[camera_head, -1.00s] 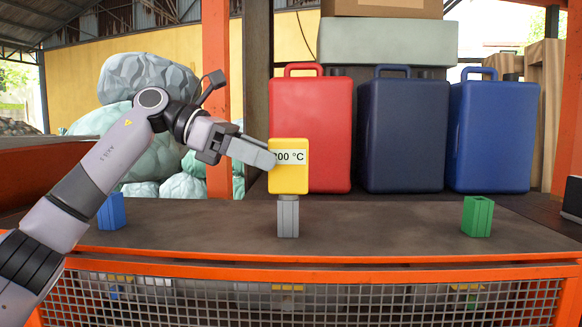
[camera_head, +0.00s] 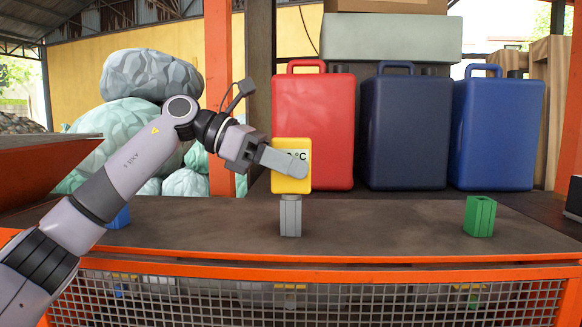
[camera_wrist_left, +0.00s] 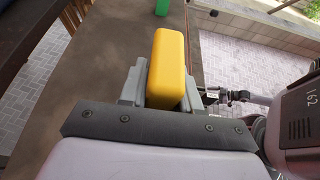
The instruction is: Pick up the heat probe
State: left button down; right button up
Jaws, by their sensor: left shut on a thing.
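The heat probe (camera_head: 281,182) is a yellow block with a white temperature label, partly covered by a gripper finger in the head view. It stands upright at the grey holder (camera_head: 290,217) on the dark bench; I cannot tell if it is lifted clear. My left gripper (camera_head: 285,163) comes in from the left and is shut on the probe's upper part. In the left wrist view the probe (camera_wrist_left: 167,68) sits between the two grey fingers (camera_wrist_left: 161,88). My right gripper is not in view.
A blue block (camera_head: 120,218) is half hidden behind my left arm, and a green block (camera_head: 480,216) stands at the right of the bench (camera_head: 390,225). Red (camera_head: 313,130), dark blue (camera_head: 405,130) and blue (camera_head: 495,135) canisters stand behind. An orange rail (camera_head: 350,270) edges the front.

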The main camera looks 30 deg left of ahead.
pick_arm(q)
jog(key=shift+r, duration=0.15)
notch_tip(320, 180, up, 17)
jog(key=shift+r, duration=0.15)
dwell(1.1)
jog(key=shift+s, duration=0.1)
dwell(1.1)
